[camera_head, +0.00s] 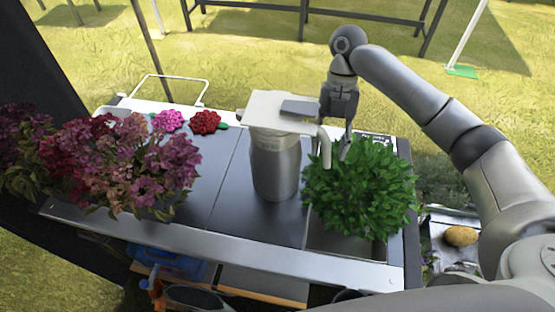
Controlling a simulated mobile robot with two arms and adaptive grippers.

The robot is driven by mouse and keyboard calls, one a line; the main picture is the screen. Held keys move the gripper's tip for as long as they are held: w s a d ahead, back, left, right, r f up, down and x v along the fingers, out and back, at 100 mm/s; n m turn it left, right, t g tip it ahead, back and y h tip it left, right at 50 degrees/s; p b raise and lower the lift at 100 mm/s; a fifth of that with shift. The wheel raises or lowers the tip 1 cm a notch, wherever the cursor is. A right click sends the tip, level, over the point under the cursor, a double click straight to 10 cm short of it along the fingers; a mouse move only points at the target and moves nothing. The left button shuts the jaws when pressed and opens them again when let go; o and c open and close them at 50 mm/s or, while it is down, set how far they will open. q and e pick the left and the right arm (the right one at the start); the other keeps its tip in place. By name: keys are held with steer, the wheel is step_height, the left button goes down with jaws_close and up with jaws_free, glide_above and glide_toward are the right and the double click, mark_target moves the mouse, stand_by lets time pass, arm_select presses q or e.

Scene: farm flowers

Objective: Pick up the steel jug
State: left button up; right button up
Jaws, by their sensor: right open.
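The steel jug (276,168) stands upright near the middle of the dark worktop (226,175), with a beige top and a beige handle on its right side. My right gripper (336,140) points down beside the handle, at the jug's right, with its jaws open. Whether a finger touches the handle cannot be told. The gripper's lower tips are close to a green leafy plant. My left gripper is out of view.
The bushy green plant (360,188) stands close to the jug's right. Pink-purple flowers (125,165) crowd the left end. A pink flower (167,121) and a red flower (206,122) lie behind. The worktop left of the jug is clear. A potato-like item (460,236) lies lower right.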

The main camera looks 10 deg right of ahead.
steer(key=shift+x, duration=1.3)
jaws_close()
steer(key=shift+w, duration=0.1)
